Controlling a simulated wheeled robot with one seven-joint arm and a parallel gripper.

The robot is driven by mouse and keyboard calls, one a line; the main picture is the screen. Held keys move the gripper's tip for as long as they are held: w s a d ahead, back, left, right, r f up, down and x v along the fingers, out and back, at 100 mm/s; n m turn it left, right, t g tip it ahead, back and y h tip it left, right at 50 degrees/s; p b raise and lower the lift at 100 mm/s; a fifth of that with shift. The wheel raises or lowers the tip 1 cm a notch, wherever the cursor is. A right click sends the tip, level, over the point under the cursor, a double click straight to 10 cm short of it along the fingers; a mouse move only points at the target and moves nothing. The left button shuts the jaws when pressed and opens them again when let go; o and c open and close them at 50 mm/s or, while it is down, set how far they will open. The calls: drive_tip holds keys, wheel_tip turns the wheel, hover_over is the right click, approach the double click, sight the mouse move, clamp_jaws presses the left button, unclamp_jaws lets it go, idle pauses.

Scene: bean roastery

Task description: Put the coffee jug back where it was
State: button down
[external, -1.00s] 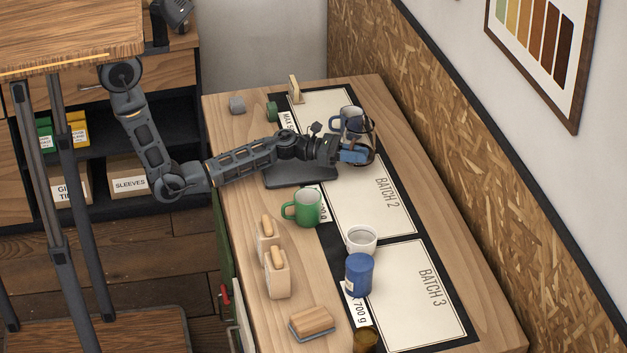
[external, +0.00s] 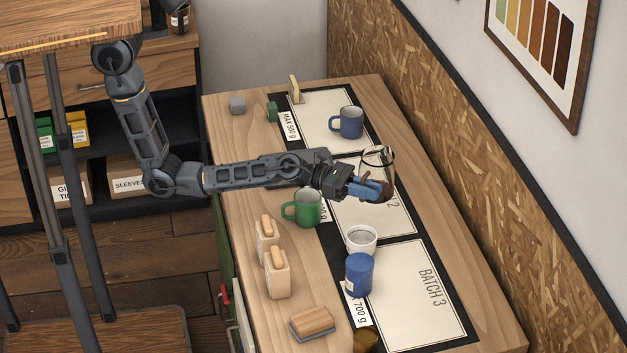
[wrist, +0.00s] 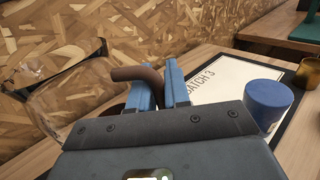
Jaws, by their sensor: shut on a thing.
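The coffee jug is clear glass with a dark rim (external: 378,153) and a brown handle (wrist: 142,76). My gripper (external: 372,188) has its blue fingers shut on the handle, as the wrist view also shows (wrist: 172,85). The jug is over the BATCH 2 sheet (external: 375,222) in the external view and seems to be held above it. In the wrist view its glass body (wrist: 60,85) is to the left of the fingers. The fingers and arm hide part of the jug.
A blue mug (external: 351,122) stands on the far sheet. A green mug (external: 307,208), white cup (external: 361,240) and blue canister (external: 358,275) stand nearer. Two wooden-handled blocks (external: 277,274) and a brush (external: 311,322) line the left side. The BATCH 3 sheet's (external: 420,310) right part is clear.

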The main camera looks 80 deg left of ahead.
drive_tip(key=w+a+f+b, duration=0.1)
drive_tip(key=w+a+f, duration=0.1)
drive_tip(key=w+a+f+b, duration=0.1)
drive_tip(key=w+a+f, duration=0.1)
drive_tip(key=w+a, duration=0.1)
drive_tip(key=w+a+f+b, duration=0.1)
drive_tip(key=w+a+f, duration=0.1)
drive_tip(key=a, duration=0.1)
drive_tip(key=shift+w+a+f+b, duration=0.1)
drive_tip(key=shift+w+f+b, duration=0.25)
drive_tip(key=shift+f+b, duration=0.65)
drive_tip(key=shift+f, duration=1.3)
drive_tip(key=shift+f, duration=0.15)
drive_tip(key=c, duration=1.1)
unclamp_jaws()
drive_tip(key=shift+r, duration=0.2)
drive_tip(key=p+v, duration=0.3)
drive_tip(key=v, duration=0.9)
drive_tip(key=shift+a+f+p, duration=0.1)
drive_tip(key=shift+p, duration=0.2)
